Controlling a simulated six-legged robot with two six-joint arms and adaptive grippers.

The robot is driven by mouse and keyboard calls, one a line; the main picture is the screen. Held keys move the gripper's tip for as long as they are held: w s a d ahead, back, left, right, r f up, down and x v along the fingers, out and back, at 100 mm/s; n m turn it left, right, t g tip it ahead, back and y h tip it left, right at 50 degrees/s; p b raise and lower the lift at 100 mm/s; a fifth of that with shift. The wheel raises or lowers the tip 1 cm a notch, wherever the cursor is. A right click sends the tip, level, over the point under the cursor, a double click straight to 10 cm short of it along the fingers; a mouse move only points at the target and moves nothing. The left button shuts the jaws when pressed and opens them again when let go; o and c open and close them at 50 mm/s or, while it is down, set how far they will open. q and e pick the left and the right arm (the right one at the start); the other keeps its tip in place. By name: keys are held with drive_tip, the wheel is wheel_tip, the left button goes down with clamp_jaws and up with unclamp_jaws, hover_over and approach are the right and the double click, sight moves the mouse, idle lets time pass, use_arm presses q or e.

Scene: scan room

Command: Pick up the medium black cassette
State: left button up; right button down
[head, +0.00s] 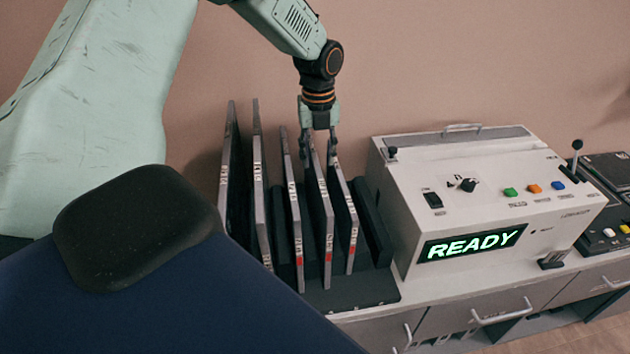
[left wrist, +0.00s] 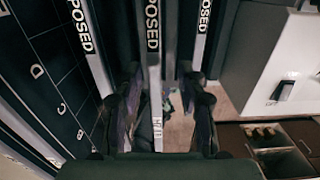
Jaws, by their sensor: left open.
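Several thin dark cassettes with grey edges and white labels stand upright side by side in a black rack (head: 350,292). The two at the left (head: 228,170) are taller; the three at the right are lower, with red marks on their front edges. My left gripper (head: 319,152) points down over the lower ones, open, its fingers at the top of the fourth cassette from the left (head: 322,215). In the left wrist view, a cassette edge (left wrist: 153,65) ending in "POSED" lies between the two fingers (left wrist: 160,112). I cannot tell whether they touch it. My right gripper is out of view.
A white machine (head: 440,195) with a lit READY display stands close to the right of the rack. A dark control box (head: 605,225) is further right. The wall is close behind. Drawers (head: 490,312) with handles are below the counter.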

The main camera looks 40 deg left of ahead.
sight(314, 178)
use_arm(q)
drive_tip(key=f, duration=0.3)
drive_tip(key=s+f, duration=0.1)
drive_tip(key=f, duration=0.2)
drive_tip(key=shift+s+f+p, duration=0.15)
drive_tip(key=shift+f+p, duration=0.05)
drive_tip(key=shift+p, duration=0.15)
drive_tip(key=shift+w+d+f, duration=0.15)
drive_tip(key=shift+w+f, duration=0.05)
drive_tip(key=shift+f, duration=0.1)
drive_tip(key=shift+d, duration=0.1)
drive_tip(key=shift+s+a, duration=0.15)
drive_tip(key=shift+a, duration=0.05)
drive_tip(key=c, duration=0.5)
drive_tip(key=shift+w+d, duration=0.15)
drive_tip(key=shift+w, duration=0.05)
clamp_jaws()
drive_tip(key=shift+s, duration=0.15)
